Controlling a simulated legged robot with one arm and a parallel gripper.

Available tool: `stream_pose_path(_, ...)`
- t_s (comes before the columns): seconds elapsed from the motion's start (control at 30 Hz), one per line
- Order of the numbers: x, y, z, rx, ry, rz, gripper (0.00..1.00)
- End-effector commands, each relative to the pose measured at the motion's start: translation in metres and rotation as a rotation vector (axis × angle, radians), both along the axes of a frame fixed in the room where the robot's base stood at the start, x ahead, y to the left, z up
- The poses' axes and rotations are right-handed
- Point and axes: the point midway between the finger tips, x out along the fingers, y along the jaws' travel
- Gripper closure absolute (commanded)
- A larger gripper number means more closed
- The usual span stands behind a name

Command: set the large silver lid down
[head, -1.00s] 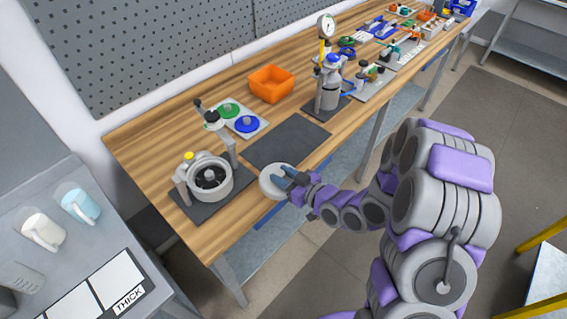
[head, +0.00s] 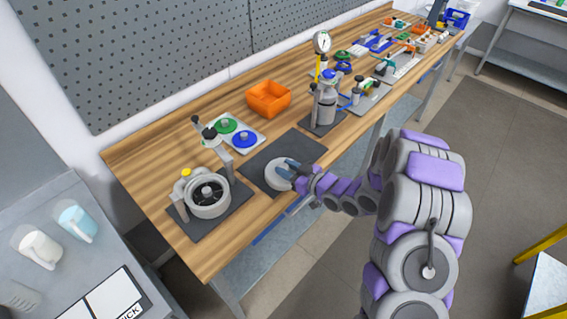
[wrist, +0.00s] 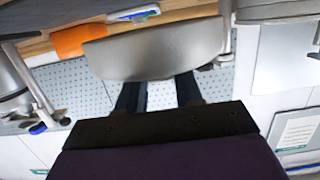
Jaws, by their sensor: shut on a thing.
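The large silver lid (head: 279,174) is a round grey disc over the front left part of a dark square mat (head: 300,153) on the wooden bench. My gripper (head: 291,173) is shut on it from the right side. In the wrist view the lid (wrist: 160,52) fills the upper middle, with my two dark fingers (wrist: 158,92) reaching to it. I cannot tell whether the lid touches the mat or is just above it. The open drum (head: 207,195) stands to the left on its own dark mat.
Blue and green round parts sit on a white plate (head: 259,137) behind. An orange bin (head: 268,98) stands at the back, and a grey vessel with a gauge (head: 326,100) at the mat's right. The mat's back and right parts are clear.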

Motion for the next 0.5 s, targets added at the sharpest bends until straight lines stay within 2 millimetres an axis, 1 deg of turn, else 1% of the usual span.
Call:
stream_pose_path(0.03,0.01,0.004,-0.001,0.003,-0.003,0.0,1.0)
stream_pose_path(0.1,0.023,0.006,-0.002,0.001,-0.005,0.0,1.0)
stream_pose_path(0.2,0.037,0.009,-0.003,0.0,-0.004,0.0,1.0)
stream_pose_path(0.33,0.051,0.013,-0.003,0.002,-0.006,0.0,1.0)
stream_pose_path(0.5,0.057,0.016,-0.004,0.002,-0.003,-0.001,1.0)
